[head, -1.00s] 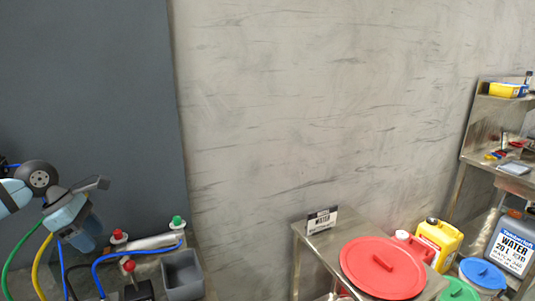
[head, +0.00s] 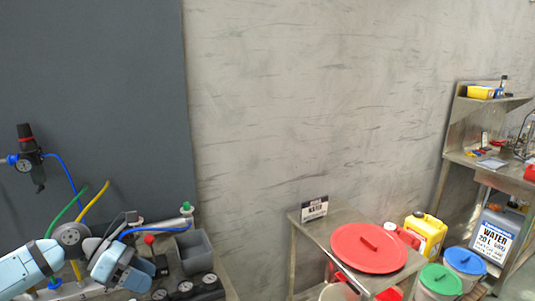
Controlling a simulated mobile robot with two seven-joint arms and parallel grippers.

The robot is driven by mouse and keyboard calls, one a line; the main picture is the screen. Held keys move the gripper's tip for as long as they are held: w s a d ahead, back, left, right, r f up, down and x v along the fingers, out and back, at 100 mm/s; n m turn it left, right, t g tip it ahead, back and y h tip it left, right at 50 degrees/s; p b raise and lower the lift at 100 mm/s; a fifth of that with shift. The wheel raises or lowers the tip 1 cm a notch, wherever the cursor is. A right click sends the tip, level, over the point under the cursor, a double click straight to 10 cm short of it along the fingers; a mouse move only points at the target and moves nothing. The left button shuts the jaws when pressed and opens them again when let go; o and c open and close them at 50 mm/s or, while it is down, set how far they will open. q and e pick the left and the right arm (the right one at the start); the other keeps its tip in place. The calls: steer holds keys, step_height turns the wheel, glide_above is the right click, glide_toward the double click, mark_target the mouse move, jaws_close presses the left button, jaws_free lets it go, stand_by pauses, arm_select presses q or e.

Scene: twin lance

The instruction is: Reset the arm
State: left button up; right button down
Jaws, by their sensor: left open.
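My left arm comes in at the lower left in the head view, with light blue links and a dark round joint. My left gripper (head: 148,272) is low over the cluttered bench, just left of a grey bin (head: 194,253). Its jaws are open, and I see nothing held between them. The fingers are small and partly hidden by the wrist. My right arm and gripper are out of view.
Blue, green and yellow hoses (head: 93,203), a regulator (head: 27,160) and several gauges (head: 186,288) crowd around the arm. A metal table (head: 342,217) with a red lid (head: 369,248) stands right. A yellow canister (head: 426,233) and lidded buckets (head: 465,262) are beyond it.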

arm_select(q)
steer(key=s+d+f+n+t+h, duration=0.2)
steer(key=d+f+n+t+h, duration=0.15)
steer(key=d+n+t, duration=0.45)
steer(key=s+d+f+n+t+h, duration=0.2)
steer(key=s+d+f+n+t, duration=0.15)
steer(key=n, duration=0.85)
steer(key=s+f+n+g+y, duration=0.1)
steer(key=s+f+n+y, duration=0.65)
steer(key=f+n, duration=0.35)
steer(key=s+f+n+g+y, duration=0.1)
steer(key=s+f+n+y, duration=0.5)
steer(key=s+f+n, duration=0.5)
step_height(320, 180, up, 11)
steer(key=w+n+p, duration=0.1)
steer(key=n+p, duration=0.1)
steer(key=p, duration=1)
steer(key=shift+w+r+n, duration=0.15)
steer(key=shift+w+n, duration=0.05)
steer(key=shift+n, duration=0.1)
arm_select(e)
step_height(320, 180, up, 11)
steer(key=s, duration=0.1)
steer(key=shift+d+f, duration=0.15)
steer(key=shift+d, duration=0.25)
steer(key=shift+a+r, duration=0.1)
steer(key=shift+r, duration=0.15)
